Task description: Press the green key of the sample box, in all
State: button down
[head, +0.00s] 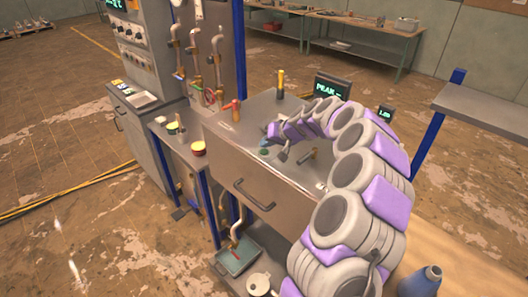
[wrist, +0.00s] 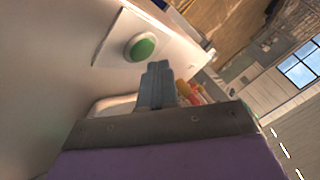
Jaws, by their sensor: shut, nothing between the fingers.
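The green key (wrist: 142,47) is a round green button in a pale ring on a white plate (wrist: 112,42), in the upper left of the wrist view. In the head view a small green spot (head: 264,152), likely the key, shows on top of the grey metal box (head: 225,150). My gripper (wrist: 158,68) is shut and empty, its blue-grey fingertips close below and right of the key in the wrist view. A small gap shows between them in the picture; depth is hard to tell. In the head view my gripper (head: 265,141) is small, just above the green spot.
A red-topped fitting (head: 235,108) and a yellow-topped post (head: 281,82) stand on the box. Dark levers (head: 306,155) rise near my gripper. Screens (head: 331,87) stand behind. A side table (head: 165,135) with a yellow-red tin (head: 198,148) is at left.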

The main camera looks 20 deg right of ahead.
aim_at(266, 152)
jog(key=shift+f+b, duration=0.35)
jog(key=shift+s+f+b, duration=0.1)
jog(key=shift+f+b, duration=0.25)
jog(key=shift+f, duration=0.1)
dwell(0.6)
jog(key=shift+r, duration=0.1)
dwell(0.3)
jog(key=shift+r, duration=0.75)
jog(key=shift+r+p, duration=1.15)
jog(key=shift+r, duration=1.4)
